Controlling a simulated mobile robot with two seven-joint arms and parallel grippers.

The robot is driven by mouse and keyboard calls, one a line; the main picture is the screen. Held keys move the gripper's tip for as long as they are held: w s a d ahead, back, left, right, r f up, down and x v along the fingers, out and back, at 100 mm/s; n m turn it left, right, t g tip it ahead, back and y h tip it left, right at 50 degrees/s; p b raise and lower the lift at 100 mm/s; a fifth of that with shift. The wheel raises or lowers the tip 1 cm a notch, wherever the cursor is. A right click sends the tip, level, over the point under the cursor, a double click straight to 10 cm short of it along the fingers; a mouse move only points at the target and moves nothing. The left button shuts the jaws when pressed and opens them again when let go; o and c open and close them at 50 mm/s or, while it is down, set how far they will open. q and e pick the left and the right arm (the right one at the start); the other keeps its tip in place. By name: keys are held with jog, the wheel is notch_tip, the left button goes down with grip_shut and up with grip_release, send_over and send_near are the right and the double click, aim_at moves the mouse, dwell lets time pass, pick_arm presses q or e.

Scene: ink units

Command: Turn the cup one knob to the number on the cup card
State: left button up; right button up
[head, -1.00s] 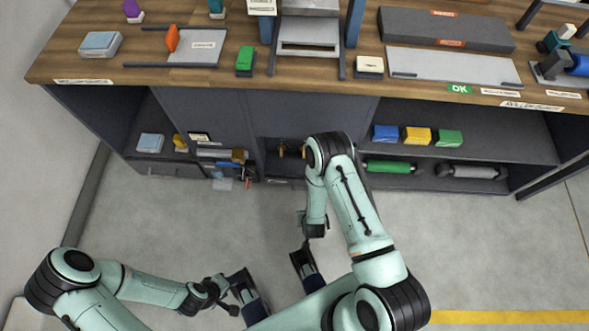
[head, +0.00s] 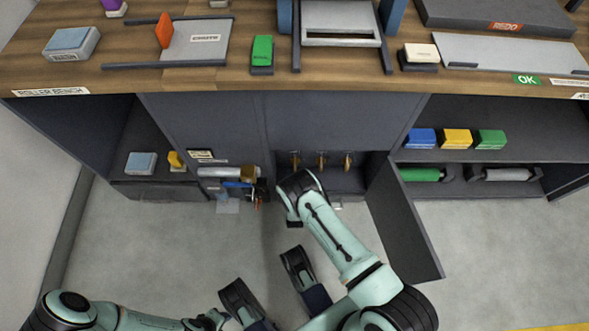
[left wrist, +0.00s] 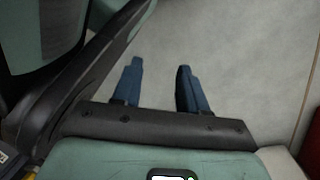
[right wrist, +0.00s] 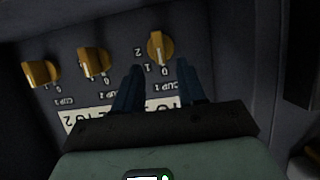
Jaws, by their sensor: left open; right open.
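Three gold knobs show in a row in the right wrist view, with upside-down cup labels below them. The rightmost knob (right wrist: 160,47), whose label seems to read cup 1, has digits 0, 1 and 2 beside it. Its white mark seems to point at 0. My open right gripper (right wrist: 160,65) has its fingertips just below this knob, one to each side; I cannot tell contact. In the head view the knobs (head: 321,160) sit in an open cabinet bay. My left gripper (left wrist: 158,65) is open and empty over the floor. I cannot make out the cup card.
A dark cabinet door (head: 405,220) stands swung open right of the bay. Blue, yellow and green boxes (head: 456,139) sit on the right shelf above rollers (head: 505,174). The wooden bench top (head: 340,82) overhangs the bay. A white label plate (right wrist: 85,117) lies below the knobs.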

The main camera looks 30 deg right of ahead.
aim_at(295, 168)
pick_arm(q)
jog(key=shift+g, duration=0.7)
jog(key=s, duration=0.1)
jog(key=s+f+b, duration=0.1)
jog(key=s, duration=0.1)
jog(key=shift+s+a+f, duration=0.2)
jog(key=shift+s+f, duration=0.2)
pick_arm(e)
jog(key=x, duration=0.4)
jog(key=shift+w+d+f, duration=0.15)
jog(key=shift+w+f, duration=0.05)
jog(key=shift+w, duration=0.1)
grip_shut()
pick_arm(q)
jog(key=shift+w, duration=0.1)
